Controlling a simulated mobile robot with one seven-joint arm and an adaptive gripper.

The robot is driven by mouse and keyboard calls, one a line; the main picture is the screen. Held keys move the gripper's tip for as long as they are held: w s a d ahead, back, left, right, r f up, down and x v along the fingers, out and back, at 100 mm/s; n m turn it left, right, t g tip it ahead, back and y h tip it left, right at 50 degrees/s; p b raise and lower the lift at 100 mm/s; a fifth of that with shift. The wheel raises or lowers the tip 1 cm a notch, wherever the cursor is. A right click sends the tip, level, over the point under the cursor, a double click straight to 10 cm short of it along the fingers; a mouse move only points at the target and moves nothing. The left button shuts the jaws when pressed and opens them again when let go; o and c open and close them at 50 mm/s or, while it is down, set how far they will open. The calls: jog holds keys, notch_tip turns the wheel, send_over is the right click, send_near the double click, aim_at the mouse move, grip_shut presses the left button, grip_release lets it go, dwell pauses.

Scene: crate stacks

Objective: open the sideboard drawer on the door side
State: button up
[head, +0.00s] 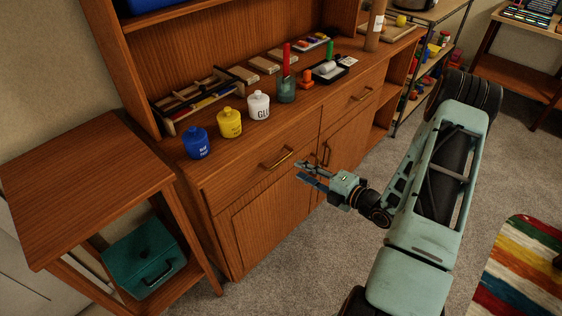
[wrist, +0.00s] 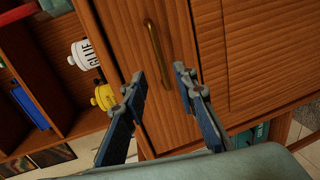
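The wooden sideboard (head: 232,196) has two drawers side by side, both shut, with cupboard doors below. The left drawer (head: 240,172) has a brass bar handle (head: 277,158); the right drawer (head: 340,103) has another brass handle (head: 362,93). The frames do not make clear which is the door side. My gripper (head: 305,174) is open and empty in front of the sideboard, right of and slightly below the left handle. In the wrist view my gripper (wrist: 160,78) has its fingers spread, and the left drawer's handle (wrist: 157,52) shows beyond the fingertips, apart from them.
Blue (head: 196,143), yellow (head: 229,122) and white glue (head: 259,105) pots stand near the sideboard's front edge. A side table (head: 85,180) with a teal box (head: 143,256) below stands at left. Carpet (head: 300,270) in front is clear. A striped rug (head: 520,265) lies at right.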

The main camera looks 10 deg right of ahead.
aim_at(281, 161)
jog(key=x, duration=1)
jog(key=shift+w, duration=0.1)
jog(key=shift+c, duration=0.5)
grip_shut()
